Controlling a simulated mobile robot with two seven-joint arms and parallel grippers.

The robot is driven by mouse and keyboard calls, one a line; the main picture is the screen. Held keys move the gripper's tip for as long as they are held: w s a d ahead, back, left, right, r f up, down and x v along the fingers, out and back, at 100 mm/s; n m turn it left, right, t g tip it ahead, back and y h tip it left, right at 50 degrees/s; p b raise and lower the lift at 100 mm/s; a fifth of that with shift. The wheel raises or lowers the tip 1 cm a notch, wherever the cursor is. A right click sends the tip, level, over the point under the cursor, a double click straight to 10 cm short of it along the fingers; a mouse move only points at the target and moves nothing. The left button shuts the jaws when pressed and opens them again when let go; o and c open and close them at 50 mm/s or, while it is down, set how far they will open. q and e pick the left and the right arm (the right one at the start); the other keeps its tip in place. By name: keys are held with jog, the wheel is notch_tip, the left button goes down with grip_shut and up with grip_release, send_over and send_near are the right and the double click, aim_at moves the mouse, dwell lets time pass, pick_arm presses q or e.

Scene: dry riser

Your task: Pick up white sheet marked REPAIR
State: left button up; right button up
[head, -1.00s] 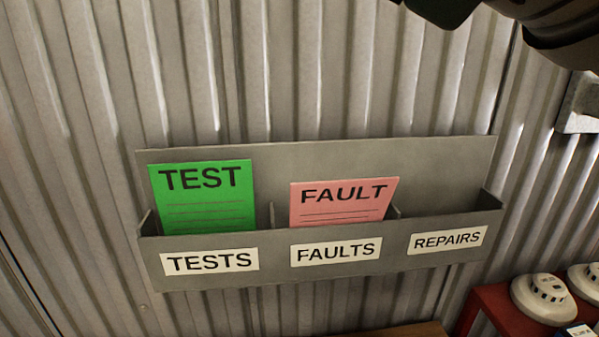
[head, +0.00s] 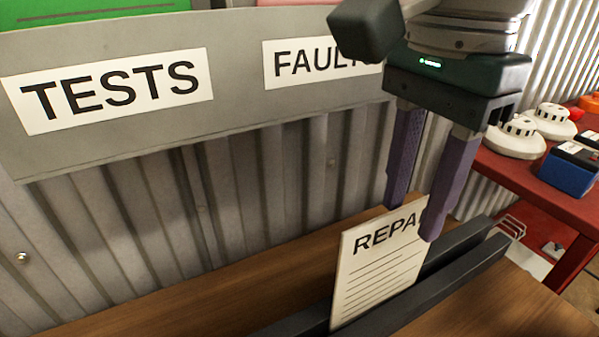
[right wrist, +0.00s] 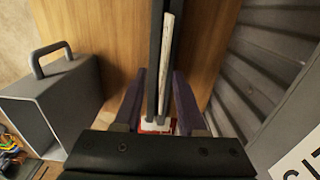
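The white sheet marked REPAIR (head: 375,270) stands upright in a slot between two dark rails (head: 455,285) on a wooden surface. The end of its word is hidden behind a finger of my right gripper (head: 412,219). That gripper points down at the sheet's upper right corner, its purple fingers apart. In the right wrist view the sheet (right wrist: 166,65) shows nearly edge-on as a pale strip. There the fingers of my right gripper (right wrist: 160,78) lie on either side of the strip and rails, with gaps. My left gripper is not in view.
A grey wall holder (head: 235,110) with TESTS and FAULTS labels hangs above left. A red table (head: 510,175) with white detectors (head: 512,138) and a blue box (head: 570,170) stands at right. A grey case (right wrist: 55,100) is left in the wrist view.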

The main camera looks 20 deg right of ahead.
aim_at(394, 240)
jog(key=f, duration=0.3)
jog(key=f+p, duration=0.1)
jog(key=f, duration=0.1)
jog(key=shift+w+a+f, duration=0.25)
jog(key=shift+f, duration=0.1)
grip_shut()
dwell(1.1)
